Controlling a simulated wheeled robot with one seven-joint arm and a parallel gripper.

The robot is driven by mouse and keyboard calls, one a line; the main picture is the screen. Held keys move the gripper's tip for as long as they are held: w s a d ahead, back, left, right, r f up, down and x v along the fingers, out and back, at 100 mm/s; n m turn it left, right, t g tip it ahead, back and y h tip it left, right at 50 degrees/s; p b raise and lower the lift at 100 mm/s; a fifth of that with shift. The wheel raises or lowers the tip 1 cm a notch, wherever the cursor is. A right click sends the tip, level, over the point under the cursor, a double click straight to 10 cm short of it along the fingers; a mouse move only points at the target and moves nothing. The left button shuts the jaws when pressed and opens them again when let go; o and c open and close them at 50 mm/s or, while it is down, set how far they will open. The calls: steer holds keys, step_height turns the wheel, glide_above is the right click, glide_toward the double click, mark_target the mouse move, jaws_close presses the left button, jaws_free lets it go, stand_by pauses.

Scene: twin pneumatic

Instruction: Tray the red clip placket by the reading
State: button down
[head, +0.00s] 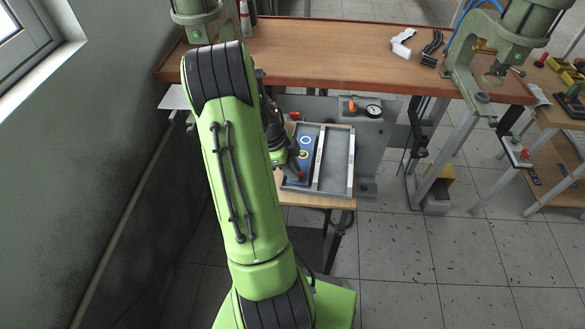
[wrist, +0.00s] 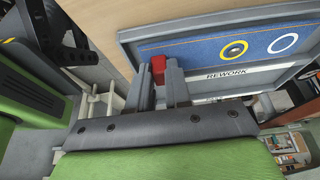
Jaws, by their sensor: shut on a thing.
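My gripper (wrist: 158,73) is shut on a small red piece (wrist: 157,65), taken to be the red clip placket. Most of it is hidden between the fingers. It is at the corner of the tray (wrist: 219,84), by the blue compartment; whether it touches the tray I cannot tell. The tray (head: 352,165) in the head view has a blue compartment (head: 303,165) at left and bare grey space at right. A "REWORK" label (wrist: 226,76) runs along the blue compartment. A round gauge (head: 374,111) stands behind the tray; its reading is too small to tell.
The blue floor carries a yellow ring (wrist: 234,50) and a white ring (wrist: 283,42). The tray sits on a small wooden stand (head: 325,201). Behind is a wooden bench (head: 330,50) with green presses (head: 510,40). My arm hides the area left of the tray.

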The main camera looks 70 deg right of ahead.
steer(key=shift+f+b, duration=0.4)
steer(key=c, duration=1)
jaws_free()
